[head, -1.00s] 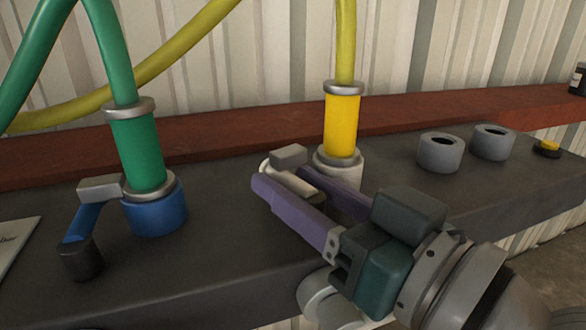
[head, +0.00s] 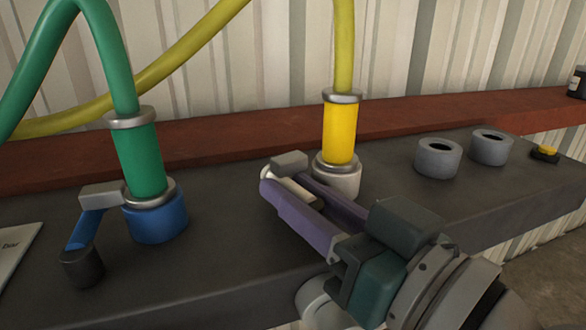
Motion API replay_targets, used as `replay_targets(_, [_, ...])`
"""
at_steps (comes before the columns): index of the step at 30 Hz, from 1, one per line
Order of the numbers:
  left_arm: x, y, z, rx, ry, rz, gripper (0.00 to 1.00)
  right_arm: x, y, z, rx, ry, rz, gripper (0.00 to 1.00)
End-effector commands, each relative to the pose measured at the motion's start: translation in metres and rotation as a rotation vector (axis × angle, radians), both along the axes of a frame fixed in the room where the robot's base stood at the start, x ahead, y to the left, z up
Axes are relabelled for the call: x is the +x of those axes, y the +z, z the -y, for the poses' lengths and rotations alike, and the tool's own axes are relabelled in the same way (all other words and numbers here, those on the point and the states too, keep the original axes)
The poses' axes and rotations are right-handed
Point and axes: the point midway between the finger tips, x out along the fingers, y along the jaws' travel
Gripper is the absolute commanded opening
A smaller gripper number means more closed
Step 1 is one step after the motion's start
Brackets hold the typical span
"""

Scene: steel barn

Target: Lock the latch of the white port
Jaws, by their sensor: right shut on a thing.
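The white port (head: 345,183) stands on the dark bench, with the yellow hose connector (head: 341,132) upright in it. Its latch (head: 289,163) shows as a grey block at the port's left, with a pale lever (head: 292,187) running from it between my right gripper's fingers. My right gripper (head: 300,190) reaches in from the lower right, its purple fingers shut on the latch lever. The fingers hide part of the lever and of the port's front. My left gripper is not in view.
The blue port (head: 157,223) at left holds the green hose connector (head: 140,160); its latch handle (head: 83,265) hangs toward the front. Two grey empty ports (head: 438,158) (head: 490,147) and a yellow-topped button (head: 547,152) are at right. A red beam (head: 220,136) runs behind.

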Motion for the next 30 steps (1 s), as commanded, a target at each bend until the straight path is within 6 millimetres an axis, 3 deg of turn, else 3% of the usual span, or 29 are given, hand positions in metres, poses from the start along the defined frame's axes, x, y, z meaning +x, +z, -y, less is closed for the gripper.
replay_targets(3, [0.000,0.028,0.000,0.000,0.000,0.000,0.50,0.000,0.008,0.000,0.010,-0.083,-0.012,0.00])
replay_targets(9, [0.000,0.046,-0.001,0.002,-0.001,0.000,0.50,0.001,0.005,0.002,0.008,-0.231,-0.009,0.00])
replay_targets(25, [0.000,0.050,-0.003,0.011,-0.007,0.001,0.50,0.002,0.001,0.004,0.003,-0.313,-0.003,0.00])
replay_targets(26, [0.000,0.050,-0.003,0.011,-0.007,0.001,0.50,0.002,0.001,0.004,0.003,-0.313,-0.003,0.34])
replay_targets(30, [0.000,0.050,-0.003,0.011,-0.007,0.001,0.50,0.002,0.001,0.005,0.003,-0.313,-0.003,0.50])
